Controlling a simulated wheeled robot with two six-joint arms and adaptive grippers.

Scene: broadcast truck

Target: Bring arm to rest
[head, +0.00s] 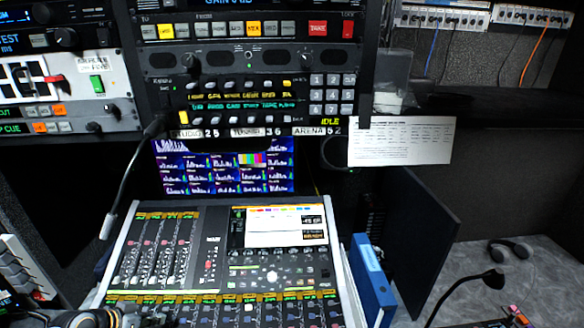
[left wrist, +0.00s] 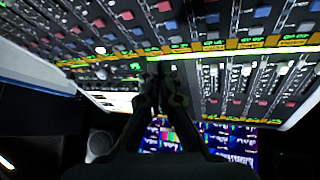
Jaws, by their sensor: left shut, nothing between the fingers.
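My left gripper (head: 142,319) comes in at the bottom left of the head view, low over the near left corner of the audio mixing console (head: 262,275). Only part of it shows there, dark against the console. In the left wrist view, the left gripper's two dark fingers (left wrist: 160,75) are together, with nothing between them. The console's knobs and faders (left wrist: 250,85) lie beyond the fingertips. I cannot tell the exact gap between gripper and console. My right gripper is not in view.
A gooseneck microphone (head: 128,185) hangs left of the console. A blue binder (head: 371,283) stands at its right side. A desk lamp or microphone (head: 490,279) and headphones (head: 510,248) are on the grey desk at right. Equipment racks (head: 250,60) rise behind.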

